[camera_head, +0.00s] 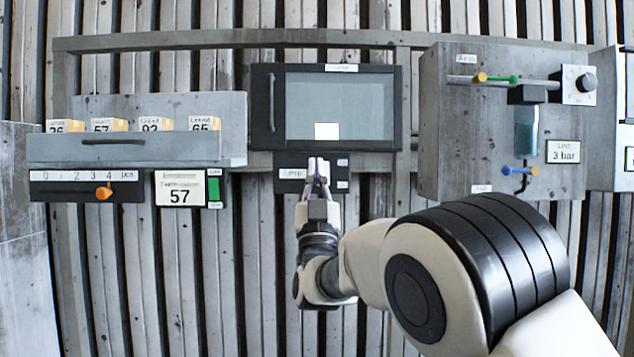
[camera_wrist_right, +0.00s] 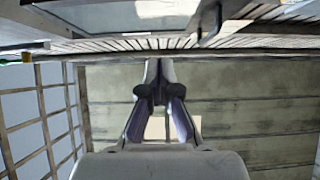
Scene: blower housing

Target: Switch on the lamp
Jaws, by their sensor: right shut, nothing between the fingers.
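A small dark panel (camera_head: 290,186) hangs below the framed window in the head view. Its left label is small and seems to read "Lamp"; two small pale labels sit at its right end. My right gripper (camera_head: 318,163) is shut and empty, its fingers pointing up in front of the panel's middle. It hides that part, so I cannot see a switch there or tell whether the fingertips touch. In the right wrist view the closed fingertips (camera_wrist_right: 153,65) meet near a dark horizontal edge. My left gripper is not in view.
Above is the dark-framed window (camera_head: 340,105) with a handle. A grey drawer (camera_head: 125,150) with numbered cards, a slider scale (camera_head: 75,187) and a "57" display (camera_head: 180,188) are left. A grey box (camera_head: 440,140) with valves and a knob (camera_head: 586,83) is right.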

